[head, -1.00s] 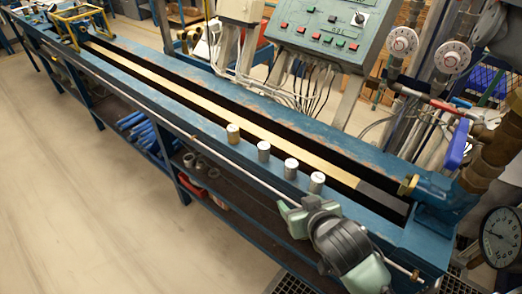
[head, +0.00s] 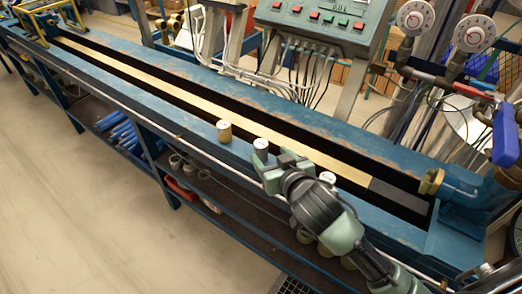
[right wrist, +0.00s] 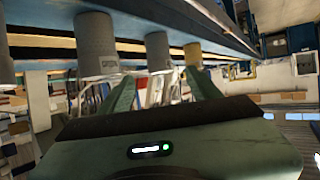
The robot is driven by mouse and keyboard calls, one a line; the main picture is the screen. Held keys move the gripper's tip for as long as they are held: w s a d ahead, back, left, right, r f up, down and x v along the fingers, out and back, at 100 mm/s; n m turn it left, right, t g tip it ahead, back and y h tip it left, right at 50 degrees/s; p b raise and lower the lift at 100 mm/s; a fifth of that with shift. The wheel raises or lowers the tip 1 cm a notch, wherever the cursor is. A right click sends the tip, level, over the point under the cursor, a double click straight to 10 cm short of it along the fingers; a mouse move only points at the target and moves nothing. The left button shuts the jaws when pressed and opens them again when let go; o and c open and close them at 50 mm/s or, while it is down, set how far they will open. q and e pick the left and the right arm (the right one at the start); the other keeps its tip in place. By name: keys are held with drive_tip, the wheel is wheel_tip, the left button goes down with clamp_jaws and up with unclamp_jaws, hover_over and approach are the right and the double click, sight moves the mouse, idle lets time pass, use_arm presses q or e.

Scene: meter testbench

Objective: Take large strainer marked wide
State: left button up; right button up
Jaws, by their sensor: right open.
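Several short cylinders stand upright in a row along the front edge of the blue bench. They are a brass-coloured one (head: 224,132), a silver one (head: 261,150), another silver one (head: 327,178), and one hidden behind my gripper in the head view. In the right wrist view a grey cylinder (right wrist: 95,40) bears a small label too blurred to read, so I cannot tell which is marked wide. My right gripper (head: 277,167) is open and empty beside the row. In its wrist view, another grey cylinder (right wrist: 157,50) appears between the fingers (right wrist: 160,78), seemingly beyond their tips. My left gripper is not in view.
The blue bench (head: 150,105) has a long slot with a brass-coloured strip (head: 180,95). A control panel (head: 320,22) stands behind. Pipes with a blue-handled valve (head: 506,145) are at the right. A lower shelf (head: 230,190) holds loose parts. Floor is clear at left.

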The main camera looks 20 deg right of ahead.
sight(263, 147)
drive_tip(key=x, duration=0.3)
drive_tip(key=p+x, duration=0.1)
drive_tip(key=x, duration=0.1)
drive_tip(key=shift+w+r, duration=0.1)
drive_tip(key=shift+r, duration=0.2)
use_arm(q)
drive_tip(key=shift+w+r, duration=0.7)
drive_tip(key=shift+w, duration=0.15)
use_arm(e)
drive_tip(key=shift+x, duration=0.8)
drive_tip(key=shift+c, duration=0.3)
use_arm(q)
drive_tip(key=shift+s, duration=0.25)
use_arm(e)
clamp_jaws()
